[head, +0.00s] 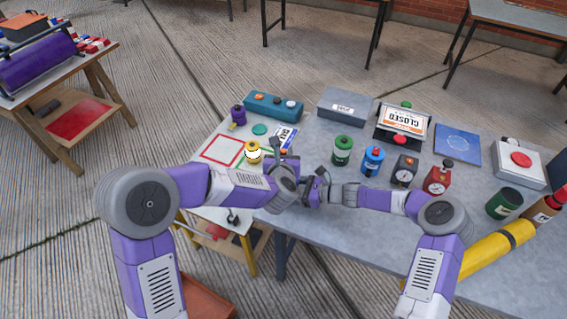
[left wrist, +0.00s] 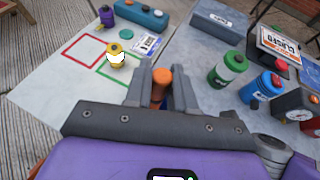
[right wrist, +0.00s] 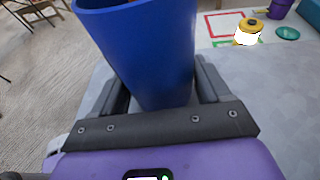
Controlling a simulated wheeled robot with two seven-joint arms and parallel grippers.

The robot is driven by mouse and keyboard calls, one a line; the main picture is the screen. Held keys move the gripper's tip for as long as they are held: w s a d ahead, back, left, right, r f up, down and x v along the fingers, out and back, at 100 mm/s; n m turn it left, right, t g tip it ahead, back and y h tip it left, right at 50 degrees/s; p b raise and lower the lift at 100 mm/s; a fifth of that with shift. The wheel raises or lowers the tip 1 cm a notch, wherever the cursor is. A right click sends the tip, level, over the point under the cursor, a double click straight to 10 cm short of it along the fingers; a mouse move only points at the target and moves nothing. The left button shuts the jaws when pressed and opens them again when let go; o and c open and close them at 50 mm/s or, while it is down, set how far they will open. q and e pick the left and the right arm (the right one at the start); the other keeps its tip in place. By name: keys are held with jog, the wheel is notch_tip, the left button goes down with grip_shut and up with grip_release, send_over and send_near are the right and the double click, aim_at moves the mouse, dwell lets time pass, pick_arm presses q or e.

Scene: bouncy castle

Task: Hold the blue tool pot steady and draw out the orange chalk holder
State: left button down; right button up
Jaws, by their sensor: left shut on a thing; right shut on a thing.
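The blue tool pot (right wrist: 145,50) fills the upper middle of the right wrist view, its top cut off by the frame. My right gripper (right wrist: 162,85) is shut on it, one finger on each side. A sliver of orange-red shows at the pot's mouth. The orange chalk holder (left wrist: 159,80) stands between the fingers of my left gripper (left wrist: 161,92) in the left wrist view, and that gripper is shut on it. Its lower part is hidden. In the head view my left gripper (head: 279,148) and wrists hide the pot and holder.
A yellow-lidded jar (head: 253,153) stands left of my grippers, by red and green outlines on the table. A green canister (head: 342,152), a blue bottle (head: 372,161) and a black gauge box (head: 404,170) stand close on the right.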

pick_arm(q)
notch_tip(320, 180, up, 14)
dwell(0.3)
jog(key=shift+f, duration=0.1)
pick_arm(e)
jog(key=o, duration=0.8)
